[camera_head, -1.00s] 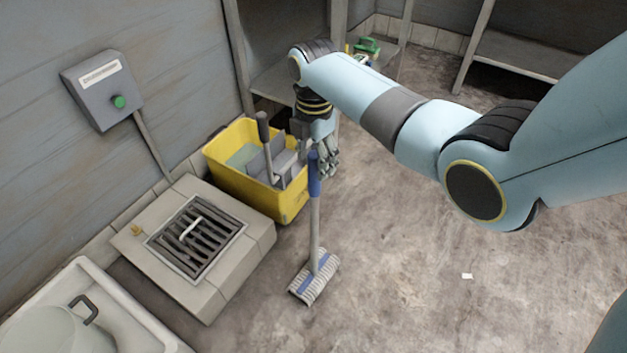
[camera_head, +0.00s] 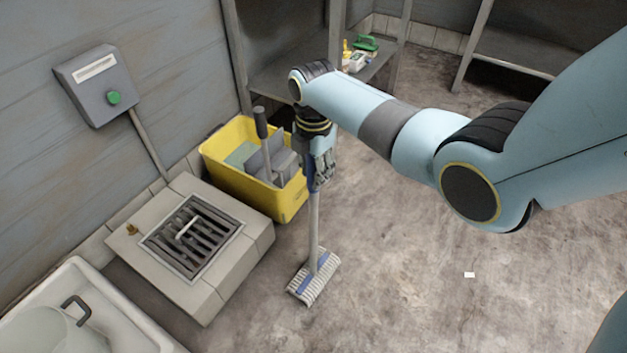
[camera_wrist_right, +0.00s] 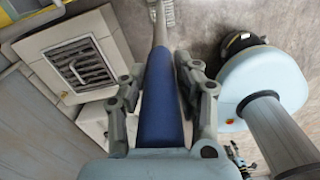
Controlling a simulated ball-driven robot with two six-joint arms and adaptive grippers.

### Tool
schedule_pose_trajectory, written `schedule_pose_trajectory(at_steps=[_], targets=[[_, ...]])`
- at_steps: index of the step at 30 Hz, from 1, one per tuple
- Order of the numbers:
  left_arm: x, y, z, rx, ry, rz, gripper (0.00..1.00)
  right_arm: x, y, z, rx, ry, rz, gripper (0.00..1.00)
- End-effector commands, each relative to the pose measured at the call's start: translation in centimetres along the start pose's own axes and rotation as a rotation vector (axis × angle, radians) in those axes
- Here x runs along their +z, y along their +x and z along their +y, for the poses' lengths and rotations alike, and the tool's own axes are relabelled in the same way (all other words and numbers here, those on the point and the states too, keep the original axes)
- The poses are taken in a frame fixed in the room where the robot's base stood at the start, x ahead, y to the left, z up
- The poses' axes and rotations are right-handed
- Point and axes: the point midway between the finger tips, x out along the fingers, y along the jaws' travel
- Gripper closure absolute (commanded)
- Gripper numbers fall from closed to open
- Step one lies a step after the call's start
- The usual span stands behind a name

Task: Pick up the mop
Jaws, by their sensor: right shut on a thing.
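The mop (camera_head: 314,228) stands upright on the floor, with a grey pole, a blue grip near its top and a white and blue head at the bottom. My right gripper (camera_head: 322,172) is at the upper part of the mop, beside the yellow bucket. In the right wrist view the blue grip (camera_wrist_right: 161,95) lies between the two fingers of the right gripper (camera_wrist_right: 160,85), which is shut on it. The top end of the mop is hidden by my gripper. My left gripper is not in view.
A yellow mop bucket (camera_head: 236,182) with a wringer stands just left of the mop. A raised floor drain (camera_head: 240,262) and a white basin (camera_head: 130,330) are at the lower left. A shelf (camera_head: 375,72) with bottles is behind.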

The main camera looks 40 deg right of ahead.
Motion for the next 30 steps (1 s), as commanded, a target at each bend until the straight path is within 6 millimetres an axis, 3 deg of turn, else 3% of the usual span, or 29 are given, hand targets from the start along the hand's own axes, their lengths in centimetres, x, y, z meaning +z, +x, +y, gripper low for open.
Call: schedule_pose_trajectory(at_steps=[4, 20, 30], targets=[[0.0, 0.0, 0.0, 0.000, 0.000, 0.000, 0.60, 0.0, 0.0, 0.0, 0.000, 0.000, 0.000, 1.00], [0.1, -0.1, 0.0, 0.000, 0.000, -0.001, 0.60, 0.1, -0.3, 0.1, 0.002, 0.000, -0.001, 1.00], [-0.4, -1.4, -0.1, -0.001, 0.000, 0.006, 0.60, 0.1, -3.0, 0.1, 0.004, 0.000, -0.002, 1.00]])
